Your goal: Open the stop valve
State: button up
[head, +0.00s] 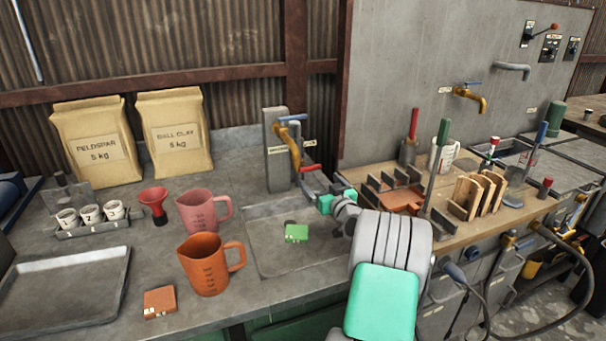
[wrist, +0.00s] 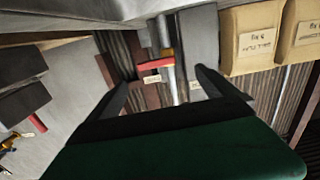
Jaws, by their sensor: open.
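A brass tap (head: 294,150) with a blue handle (head: 291,119) is on a grey post (head: 276,165) behind the sink. A small red lever (head: 311,168) shows low beside the post and looks like the stop valve's handle. In the wrist view the red lever (wrist: 156,67) lies crosswise by a pale pipe, with a small label (wrist: 152,78) beside it. My gripper (head: 309,184) is open and empty, close to the lever in the head view. In the wrist view my gripper's fingers (wrist: 162,82) stand either side of the lever and pipe, apparently not touching them.
A green block (head: 296,232) lies in the shallow sink (head: 262,260). A pink jug (head: 203,212) and an orange jug (head: 208,265) stand to the left. A wooden bench (head: 375,172) with racks and upright tools is at the right. A second brass tap (head: 470,95) is on the wall.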

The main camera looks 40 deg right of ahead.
aim_at(311, 169)
jog(key=x, duration=0.5)
jog(key=p+x, duration=0.1)
jog(key=x, duration=0.2)
jog(key=shift+w+d+f, duration=0.1)
jog(key=shift+w+d, duration=0.05)
jog(key=shift+d, duration=0.3)
jog(key=shift+c, duration=0.5)
jog(key=c, duration=2)
